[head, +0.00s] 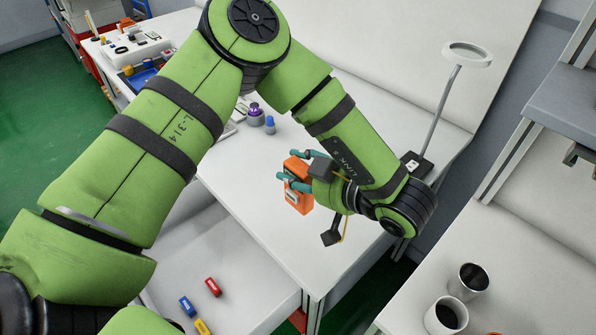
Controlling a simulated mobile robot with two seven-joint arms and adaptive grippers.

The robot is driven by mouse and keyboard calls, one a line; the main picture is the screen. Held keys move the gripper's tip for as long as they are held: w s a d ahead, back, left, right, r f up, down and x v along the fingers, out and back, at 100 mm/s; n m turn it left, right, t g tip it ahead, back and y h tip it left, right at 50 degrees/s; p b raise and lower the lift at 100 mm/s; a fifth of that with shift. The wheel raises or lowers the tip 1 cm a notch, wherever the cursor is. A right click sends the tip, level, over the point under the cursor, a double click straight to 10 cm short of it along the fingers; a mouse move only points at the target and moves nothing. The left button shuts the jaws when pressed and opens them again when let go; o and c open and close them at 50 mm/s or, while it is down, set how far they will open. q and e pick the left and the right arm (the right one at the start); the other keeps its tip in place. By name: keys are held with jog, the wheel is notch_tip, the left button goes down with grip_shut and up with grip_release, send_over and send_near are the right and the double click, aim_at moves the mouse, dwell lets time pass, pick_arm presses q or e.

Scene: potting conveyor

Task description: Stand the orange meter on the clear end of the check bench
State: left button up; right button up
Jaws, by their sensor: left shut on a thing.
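The orange meter (298,200) is in the middle of the head view, over the near right end of the white bench (260,220). My left gripper (290,172) has its teal fingers shut around the meter. The meter looks upright. I cannot tell whether its base touches the bench top. Part of the meter is hidden behind the fingers. My right gripper is not in view.
A purple-capped bottle (255,115) and a small blue item (269,125) stand farther back. A lamp (450,90) rises at the right corner. An open drawer (220,275) holds several coloured blocks. Two metal-lined cups (447,315) stand at lower right.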

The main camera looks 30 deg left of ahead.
pick_arm(q)
jog(key=w+a+f, duration=0.1)
jog(key=a+f, duration=0.1)
jog(key=w+a+f+p, duration=0.1)
jog(key=w+a+f, duration=0.1)
jog(key=f, duration=0.1)
jog(key=w+a+f, duration=0.2)
jog(key=f, duration=0.1)
jog(key=shift+f, duration=0.1)
jog(key=shift+w+f, duration=0.1)
jog(key=shift+f, duration=0.2)
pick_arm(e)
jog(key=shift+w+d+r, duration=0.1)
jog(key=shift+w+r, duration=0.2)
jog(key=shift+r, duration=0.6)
pick_arm(q)
jog(key=shift+f, duration=0.1)
jog(key=o, duration=1.3)
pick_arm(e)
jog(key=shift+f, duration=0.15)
